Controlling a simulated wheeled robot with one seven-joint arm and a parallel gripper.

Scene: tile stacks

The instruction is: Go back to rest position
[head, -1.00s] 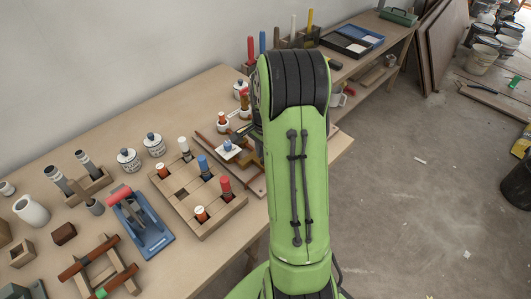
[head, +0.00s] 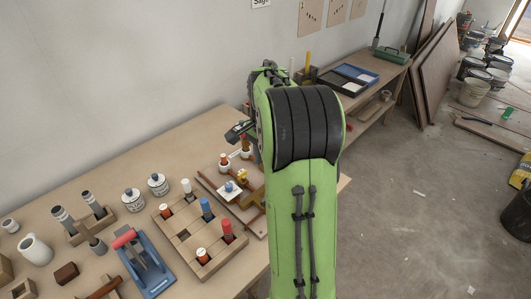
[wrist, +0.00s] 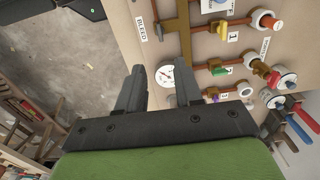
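In the head view my green arm rises in front of the table, with its black joint (head: 305,125) covering part of the bench behind. A dark part of my gripper (head: 240,131) shows just left of the arm, above the pipe board (head: 222,188). In the wrist view the two dark fingers of my gripper (wrist: 160,82) stand apart with nothing between them. The pipe board (wrist: 205,48) with its gauge (wrist: 166,76) and valves lies beyond the fingers, apart from them as far as I can tell.
The table (head: 120,215) holds a wooden peg block (head: 183,236), a blue tool with a red handle (head: 143,262), white jars (head: 158,184) and a white jug (head: 35,250).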

